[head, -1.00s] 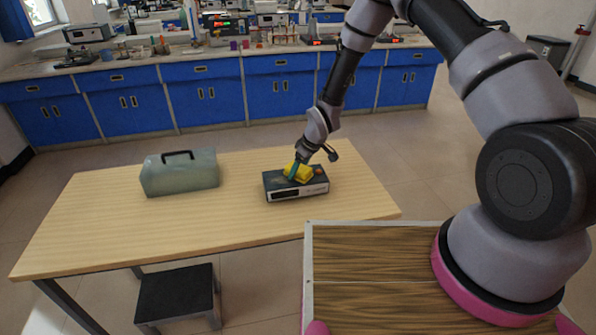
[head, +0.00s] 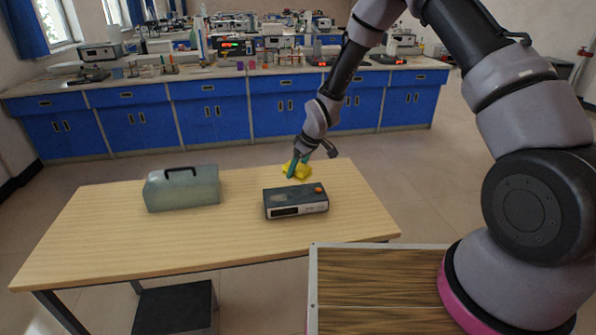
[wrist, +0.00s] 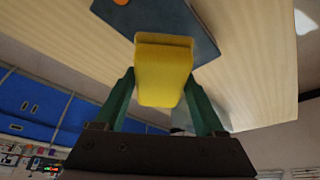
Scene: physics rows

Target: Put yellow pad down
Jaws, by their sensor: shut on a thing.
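The yellow pad (head: 297,170) is held between the green fingers of my gripper (head: 298,166), near the far edge of the wooden table (head: 120,230). In the wrist view the yellow pad (wrist: 163,72) fills the space between the two fingers (wrist: 163,98). The pad appears just beyond the dark box-shaped device (head: 296,203), which has an orange knob on top. I cannot tell whether the pad touches the table. The device (wrist: 165,18) also shows behind the pad in the wrist view.
A grey-green case (head: 182,190) with a black handle stands on the table to the left. The table between the case and the device is clear. A dark stool (head: 175,308) stands below the front edge. Blue cabinets (head: 210,120) line the back.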

